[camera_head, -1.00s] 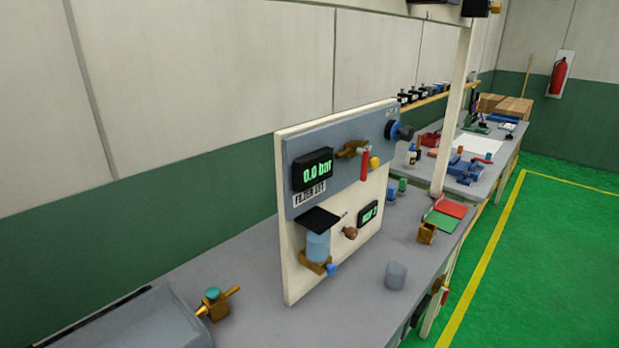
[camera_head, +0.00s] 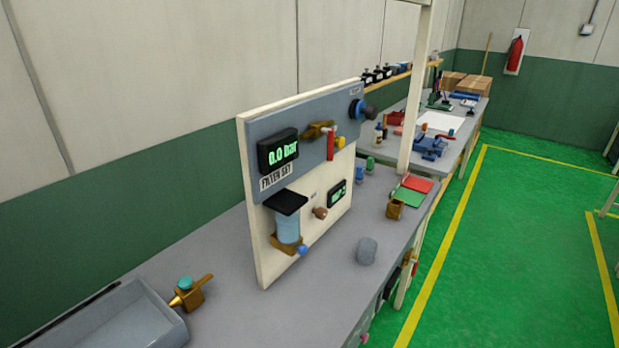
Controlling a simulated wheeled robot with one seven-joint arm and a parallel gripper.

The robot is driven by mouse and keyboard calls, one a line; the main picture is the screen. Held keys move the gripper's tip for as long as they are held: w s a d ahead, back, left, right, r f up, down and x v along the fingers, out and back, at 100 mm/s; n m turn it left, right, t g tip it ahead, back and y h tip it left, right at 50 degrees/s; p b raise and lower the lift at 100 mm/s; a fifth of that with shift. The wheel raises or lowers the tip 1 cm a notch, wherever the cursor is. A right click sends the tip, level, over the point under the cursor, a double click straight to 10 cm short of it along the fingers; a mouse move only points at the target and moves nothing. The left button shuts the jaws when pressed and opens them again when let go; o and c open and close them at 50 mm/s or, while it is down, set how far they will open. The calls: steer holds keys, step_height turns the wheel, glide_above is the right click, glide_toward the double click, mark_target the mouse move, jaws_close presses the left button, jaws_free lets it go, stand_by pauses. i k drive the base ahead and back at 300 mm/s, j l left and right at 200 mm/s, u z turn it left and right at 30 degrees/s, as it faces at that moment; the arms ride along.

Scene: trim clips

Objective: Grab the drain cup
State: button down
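A small grey cup-like cylinder (camera_head: 366,251), which looks like the drain cup, sits on the grey workbench (camera_head: 225,315) in front of and to the right of an upright test panel (camera_head: 258,240). It stands clear of the panel and near the bench's front edge. Whether it is upright or on its side is hard to tell. My gripper is not in view.
The panel carries a 0.0 bar display (camera_head: 278,152), a blue filter bowl (camera_head: 288,228) and valves. A brass fitting (camera_head: 187,293) and grey tray (camera_head: 130,320) are at left. A brass block (camera_head: 394,209) lies beyond the cup. The green floor (camera_head: 500,250) at right is open.

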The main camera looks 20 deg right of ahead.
mark_target(366, 246)
steer(key=i+j+z, duration=0.2)
steer(key=i+j, duration=0.35)
steer(key=i, duration=0.4)
steer(key=l+z, duration=0.05)
